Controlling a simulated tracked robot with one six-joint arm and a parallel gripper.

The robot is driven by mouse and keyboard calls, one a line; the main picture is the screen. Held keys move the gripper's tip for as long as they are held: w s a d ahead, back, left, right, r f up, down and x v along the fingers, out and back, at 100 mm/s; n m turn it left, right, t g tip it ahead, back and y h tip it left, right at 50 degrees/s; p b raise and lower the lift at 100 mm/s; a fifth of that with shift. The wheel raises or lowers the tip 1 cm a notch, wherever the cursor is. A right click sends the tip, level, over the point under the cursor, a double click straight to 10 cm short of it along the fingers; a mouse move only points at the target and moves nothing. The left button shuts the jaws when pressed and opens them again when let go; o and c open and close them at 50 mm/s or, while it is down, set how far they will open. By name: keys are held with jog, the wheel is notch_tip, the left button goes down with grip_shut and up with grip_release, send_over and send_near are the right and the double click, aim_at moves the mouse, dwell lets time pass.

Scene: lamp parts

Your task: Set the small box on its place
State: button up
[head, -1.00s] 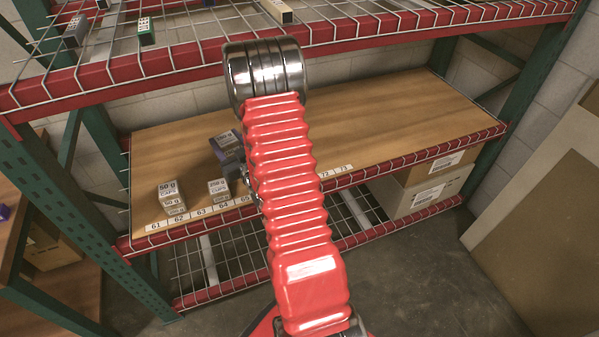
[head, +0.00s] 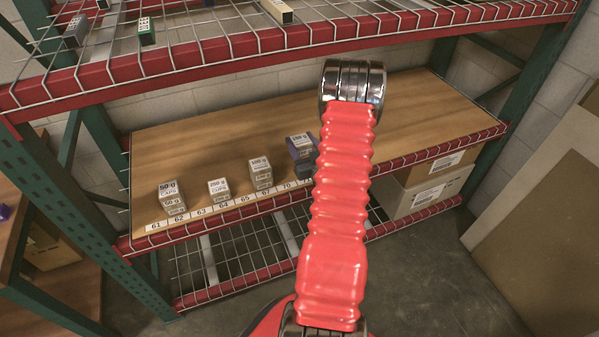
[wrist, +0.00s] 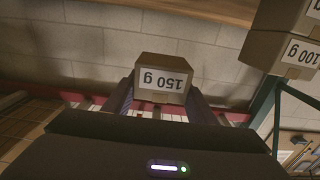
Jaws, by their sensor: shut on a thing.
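The small box (head: 302,140), a pale carton marked 150 g, is between the fingers of my gripper (head: 301,156) above the front part of the wooden shelf, near label 70. In the wrist view the small box (wrist: 165,78) appears upside down, with a dark finger of my gripper (wrist: 163,100) on each side. My gripper is shut on it. My red arm hides the shelf and labels just to its right. I cannot tell whether anything lies under the box.
The 100 g stack also shows in the wrist view (wrist: 288,50). A red wire shelf (head: 300,36) hangs above. The shelf's right part is bare.

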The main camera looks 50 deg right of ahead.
aim_at(301, 154)
jog(key=shift+f, duration=2.9)
jog(key=shift+f, duration=2.1)
jog(key=shift+f, duration=0.1)
jog(key=o, duration=1.1)
jog(key=shift+o, duration=0.2)
jog(key=v, duration=1.2)
jog(key=shift+s, duration=0.2)
